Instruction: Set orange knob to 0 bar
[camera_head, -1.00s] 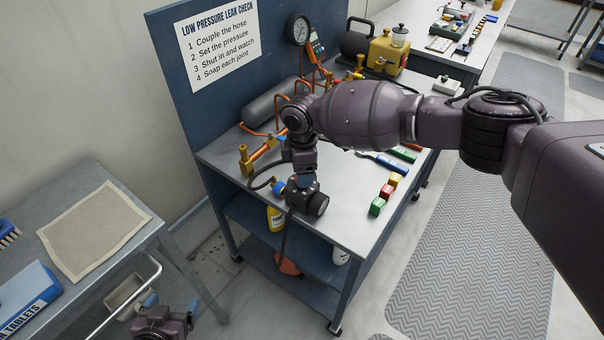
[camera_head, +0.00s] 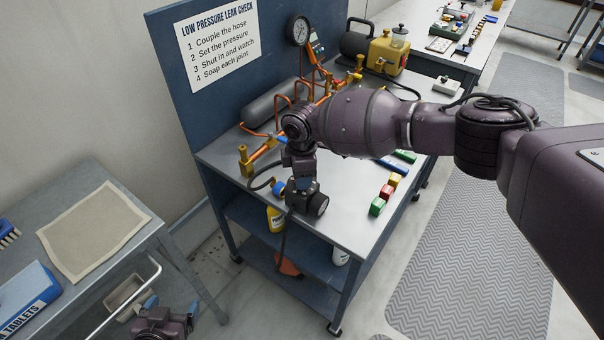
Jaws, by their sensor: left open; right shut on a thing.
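I cannot make out an orange knob; my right arm covers part of the bench. A round black gauge (camera_head: 300,30) stands at the panel's edge, its reading too small to tell. Orange pipework (camera_head: 265,149) with a brass fitting (camera_head: 244,158) runs along the bench's left side and passes behind my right arm. My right gripper (camera_head: 282,189) is low over the bench's near left edge, pointing downward. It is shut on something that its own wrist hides. My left gripper (camera_head: 152,306) is open at the bottom edge, beside the left table and away from the bench.
Red, green and yellow blocks (camera_head: 378,206) lie on the bench's right part. A grey cylinder (camera_head: 270,107) lies near the blue panel (camera_head: 172,60). A yellow bottle (camera_head: 275,219) stands on the shelf below. A grey table (camera_head: 140,235) is at left. Bare floor lies between.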

